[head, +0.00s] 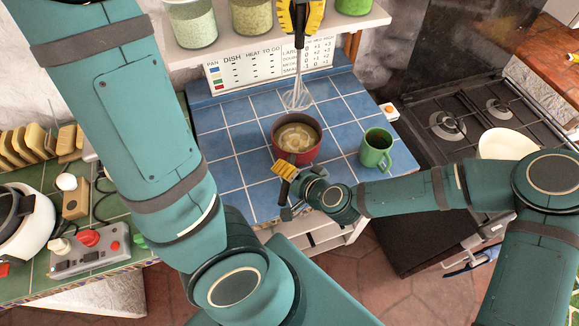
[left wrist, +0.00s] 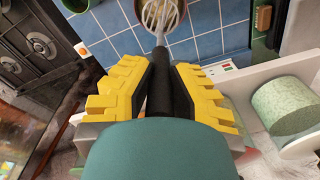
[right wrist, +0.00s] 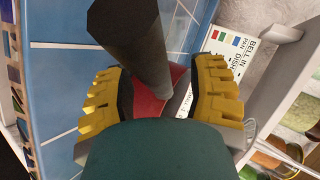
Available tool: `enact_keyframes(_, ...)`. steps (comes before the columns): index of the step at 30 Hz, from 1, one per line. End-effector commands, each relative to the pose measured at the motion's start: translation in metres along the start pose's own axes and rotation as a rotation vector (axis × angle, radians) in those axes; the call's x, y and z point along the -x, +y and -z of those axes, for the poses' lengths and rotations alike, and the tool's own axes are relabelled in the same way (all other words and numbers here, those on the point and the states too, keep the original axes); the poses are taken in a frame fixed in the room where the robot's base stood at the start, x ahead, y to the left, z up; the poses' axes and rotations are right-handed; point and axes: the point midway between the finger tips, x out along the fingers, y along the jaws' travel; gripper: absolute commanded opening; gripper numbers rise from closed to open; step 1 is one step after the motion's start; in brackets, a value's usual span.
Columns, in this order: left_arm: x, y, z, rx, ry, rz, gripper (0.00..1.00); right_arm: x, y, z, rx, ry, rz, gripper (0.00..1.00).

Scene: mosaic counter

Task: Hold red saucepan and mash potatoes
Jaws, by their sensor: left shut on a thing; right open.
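The red saucepan (head: 310,157) stands on the blue tiled counter with pale potato pieces (head: 297,138) in it. My left gripper (head: 299,14) is shut on the black handle of the masher (left wrist: 160,85), high above the back of the counter. The masher's wire head (head: 297,97) points down and appears behind the pan, apart from it. My right gripper (head: 284,187) is at the pan's near side. In the right wrist view its open fingers (right wrist: 160,98) are either side of the dark pan handle (right wrist: 130,40); contact cannot be told. The red pan wall (right wrist: 150,106) shows below the handle.
A green mug (head: 375,150) stands right of the pan. The stove (head: 455,120) with a white bowl (head: 507,144) is further right. A shelf (head: 350,22) with jars hangs behind, over a printed sign (head: 270,65). Blue tiles left of the pan are clear.

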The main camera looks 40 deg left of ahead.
Motion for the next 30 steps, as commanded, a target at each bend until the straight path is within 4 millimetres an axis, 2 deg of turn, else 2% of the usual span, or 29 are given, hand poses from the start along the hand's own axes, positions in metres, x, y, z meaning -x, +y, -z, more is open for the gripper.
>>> enact_keyframes(2,0.000,0.000,0.000,0.000,0.001,0.000,0.00,0.000,0.000,0.000,0.000,0.000,0.000,0.56)
enact_keyframes(5,0.000,0.000,0.000,0.000,0.001,0.000,0.00,0.000,0.000,0.000,0.000,0.000,0.000,0.27)
enact_keyframes(7,0.000,0.000,0.000,0.000,0.001,0.000,0.00,0.000,0.000,0.000,0.000,0.000,0.000,0.02)
enact_keyframes(8,0.000,0.000,0.000,0.000,0.001,0.000,0.00,0.000,0.000,0.000,0.000,0.000,0.000,0.00)
enact_keyframes(17,-0.001,0.000,0.000,0.000,0.000,0.000,0.00,0.000,0.000,0.000,0.000,0.000,0.000,0.00)
enact_keyframes(24,-0.039,0.000,0.002,0.002,-0.003,0.003,0.00,0.000,0.000,0.000,0.000,0.000,0.000,0.00)
enact_keyframes(30,-0.053,0.000,0.003,0.000,0.000,0.000,0.00,0.000,0.001,0.000,-0.001,0.000,-0.001,0.00)
